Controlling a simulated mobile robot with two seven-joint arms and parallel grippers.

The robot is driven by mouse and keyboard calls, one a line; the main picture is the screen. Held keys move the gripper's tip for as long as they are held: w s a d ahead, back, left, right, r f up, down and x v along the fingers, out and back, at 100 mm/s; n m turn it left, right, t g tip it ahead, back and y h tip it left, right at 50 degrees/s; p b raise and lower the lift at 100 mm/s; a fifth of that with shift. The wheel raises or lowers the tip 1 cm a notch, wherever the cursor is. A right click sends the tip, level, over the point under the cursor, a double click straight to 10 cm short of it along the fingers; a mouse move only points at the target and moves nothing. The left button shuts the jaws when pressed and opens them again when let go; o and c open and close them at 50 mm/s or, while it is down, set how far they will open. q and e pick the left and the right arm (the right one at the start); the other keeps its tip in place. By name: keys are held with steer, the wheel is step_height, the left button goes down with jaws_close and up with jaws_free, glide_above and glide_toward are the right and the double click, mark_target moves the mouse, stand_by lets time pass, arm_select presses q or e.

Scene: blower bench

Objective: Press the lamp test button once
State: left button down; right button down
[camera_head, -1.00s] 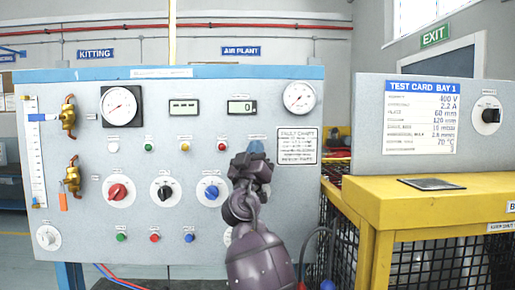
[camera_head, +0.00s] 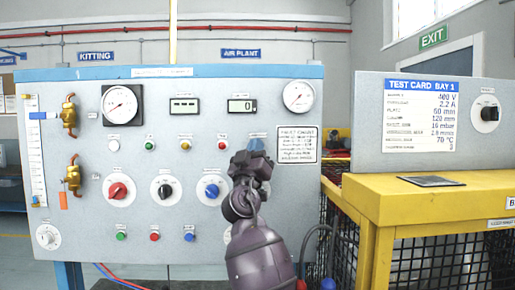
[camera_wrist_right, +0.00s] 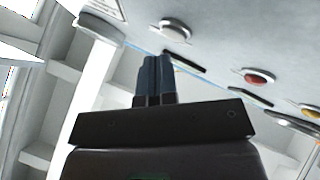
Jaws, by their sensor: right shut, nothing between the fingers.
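A pale round button (camera_wrist_right: 175,30) on the grey panel shows in the right wrist view, in line with a red lamp. A dark label strip lies beside it. Its lettering is unreadable, so I cannot confirm that it is the lamp test button. In the head view my gripper hides that spot, right of the red lamp (camera_head: 221,146). My right gripper (camera_head: 256,146) is in front of the panel, its blue fingertips pointing at it. In the wrist view the right fingers (camera_wrist_right: 154,75) are together and empty, apparently short of the button. My left gripper is not in view.
The panel (camera_head: 215,105) carries gauges, displays, lamps and coloured knobs (camera_head: 212,191) left of my right arm. A printed chart (camera_head: 297,144) is just right of the gripper. A yellow caged bench (camera_head: 400,205) with a test card board (camera_head: 365,130) stands at right.

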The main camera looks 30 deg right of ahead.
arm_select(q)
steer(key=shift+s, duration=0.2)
arm_select(e)
steer(key=shift+r, duration=0.4)
